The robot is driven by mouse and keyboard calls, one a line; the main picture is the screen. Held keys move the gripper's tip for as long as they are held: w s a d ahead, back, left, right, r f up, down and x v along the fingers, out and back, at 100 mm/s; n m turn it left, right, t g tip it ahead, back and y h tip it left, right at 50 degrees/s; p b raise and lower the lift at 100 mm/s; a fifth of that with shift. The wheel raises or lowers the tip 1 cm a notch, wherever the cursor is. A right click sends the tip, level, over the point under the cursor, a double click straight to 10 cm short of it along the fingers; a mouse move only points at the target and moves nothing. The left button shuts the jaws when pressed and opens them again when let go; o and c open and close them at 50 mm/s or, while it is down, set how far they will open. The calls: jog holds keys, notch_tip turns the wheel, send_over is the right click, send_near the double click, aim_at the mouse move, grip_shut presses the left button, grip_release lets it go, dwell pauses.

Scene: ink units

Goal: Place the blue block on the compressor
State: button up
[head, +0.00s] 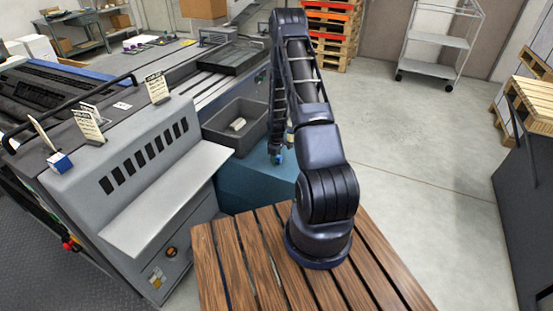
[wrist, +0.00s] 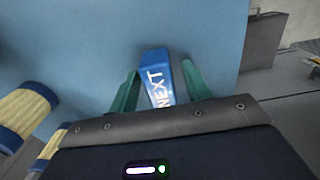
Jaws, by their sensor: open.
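A blue block with white lettering (wrist: 157,77) is between the two teal fingers of my gripper (wrist: 158,88) in the wrist view. The fingers are open, one on each side of it. In the head view my gripper (head: 278,152) points down over the top of a blue box-shaped unit (head: 248,184), which looks like the compressor. Its plain blue face (wrist: 75,45) fills the background of the wrist view. The block's lower end seems to be at or very near this surface; whether it rests there, I cannot tell.
A dark grey bin (head: 221,137) with a pale roll in it stands just behind the blue unit. The grey press (head: 130,140) is to the left, with a small blue-and-white box (head: 60,163) on it. A wooden slatted pallet (head: 232,258) is in front. Open floor lies to the right.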

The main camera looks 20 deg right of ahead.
notch_tip(320, 180, up, 30)
jog(key=s+a+m+t, duration=0.1)
jog(key=s+a+m, duration=0.1)
jog(key=s, duration=0.1)
jog(key=s+a+r+m+t, duration=0.1)
jog(key=s+r, duration=0.4)
jog(key=r, duration=0.3)
jog(key=s+a+r+m, duration=0.15)
jog(key=s+r, duration=0.25)
jog(key=r, duration=0.4)
jog(key=s+a+r+m+t, duration=0.1)
jog(key=s+r, duration=0.5)
jog(key=s, duration=0.7)
jog(key=s+a+r+m+t, duration=0.1)
jog(key=s+a+r+m, duration=0.2)
jog(key=s+r, duration=0.4)
jog(key=s, duration=0.5)
jog(key=shift+s+a+t, duration=0.3)
jog(key=shift+s, duration=0.1)
